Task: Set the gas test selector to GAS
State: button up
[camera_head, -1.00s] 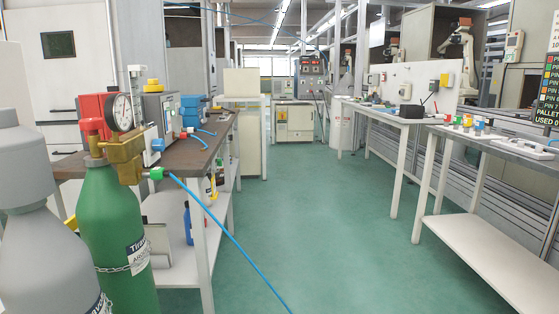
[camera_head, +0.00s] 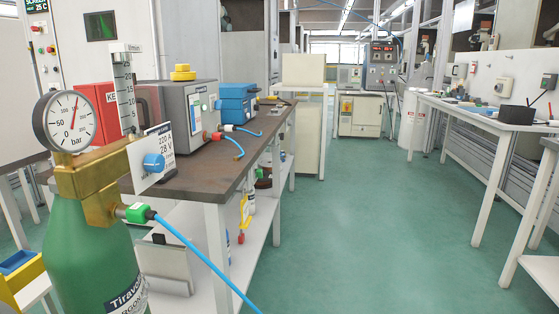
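I cannot make out a selector marked GAS. A grey machine (camera_head: 188,112) with a light front panel and a red connector stands on the brown-topped bench (camera_head: 190,178) at left. Farther off, a cabinet with a dark control panel (camera_head: 382,52) stands at the end of the aisle; its controls are too small to read. A green gas cylinder (camera_head: 85,255) is close at lower left, with a brass regulator (camera_head: 95,185), a round gauge (camera_head: 65,121) and a blue knob (camera_head: 154,162). My gripper is not in view.
A blue hose (camera_head: 200,258) runs from the cylinder's green fitting down across the bench's front. A blue box (camera_head: 237,103) sits behind the grey machine. White tables (camera_head: 480,120) line the right side. The green floor (camera_head: 370,230) between is clear.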

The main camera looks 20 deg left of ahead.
aim_at(260, 174)
jog(key=i, duration=2.6)
jog(key=u, duration=3.9)
